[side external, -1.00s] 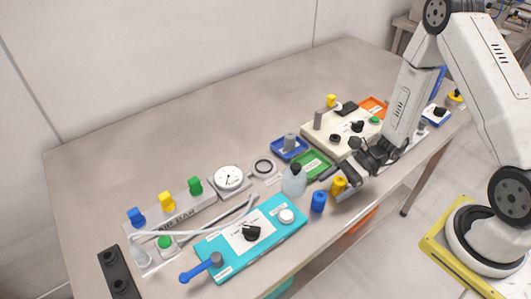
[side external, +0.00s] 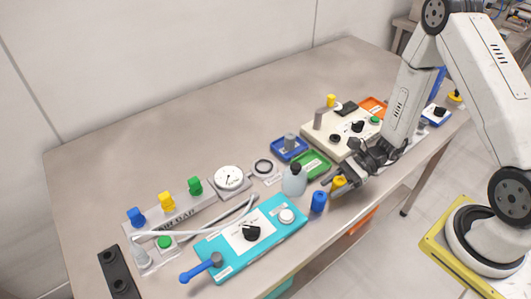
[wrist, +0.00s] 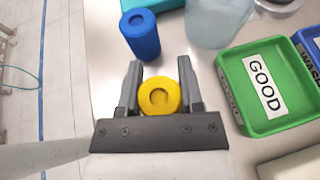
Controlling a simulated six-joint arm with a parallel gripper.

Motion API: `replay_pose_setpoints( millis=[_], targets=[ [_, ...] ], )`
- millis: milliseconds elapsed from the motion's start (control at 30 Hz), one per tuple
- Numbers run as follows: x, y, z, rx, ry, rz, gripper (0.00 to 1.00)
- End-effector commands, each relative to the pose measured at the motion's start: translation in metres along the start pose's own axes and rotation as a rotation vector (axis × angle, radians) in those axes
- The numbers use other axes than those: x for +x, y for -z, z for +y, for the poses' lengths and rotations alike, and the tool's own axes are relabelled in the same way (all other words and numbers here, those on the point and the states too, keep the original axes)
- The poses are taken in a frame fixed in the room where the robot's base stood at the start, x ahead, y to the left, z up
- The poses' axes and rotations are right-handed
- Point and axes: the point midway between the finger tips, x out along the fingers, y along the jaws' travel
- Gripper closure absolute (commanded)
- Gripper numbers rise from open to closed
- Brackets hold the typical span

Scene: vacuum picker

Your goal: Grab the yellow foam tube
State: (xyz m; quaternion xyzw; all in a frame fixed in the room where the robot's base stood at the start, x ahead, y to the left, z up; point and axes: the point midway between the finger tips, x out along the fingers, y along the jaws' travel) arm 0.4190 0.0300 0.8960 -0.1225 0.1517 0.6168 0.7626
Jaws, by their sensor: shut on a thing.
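The yellow foam tube (wrist: 160,98) sits between the two fingers of my gripper (wrist: 160,88) in the wrist view, its round end with a hole facing the camera. My gripper is shut on it. In the side external view the yellow foam tube (side external: 339,182) shows at the tip of my gripper (side external: 340,179), near the table's front edge. Whether its bottom touches the table is hard to tell.
A blue foam tube (side external: 318,202) stands close by, left of my gripper. A teal panel (side external: 222,243) lies further left. The back of the table is clear.

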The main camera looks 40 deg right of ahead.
Motion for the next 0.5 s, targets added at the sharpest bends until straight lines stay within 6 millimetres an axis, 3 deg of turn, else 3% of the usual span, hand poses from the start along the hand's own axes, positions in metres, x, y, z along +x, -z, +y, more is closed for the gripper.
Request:
replay_pose_setpoints(
  millis=[500],
  targets=[
    [-0.006,-0.015,-0.001,-0.001,0.001,0.000,1.00]
  ],
)
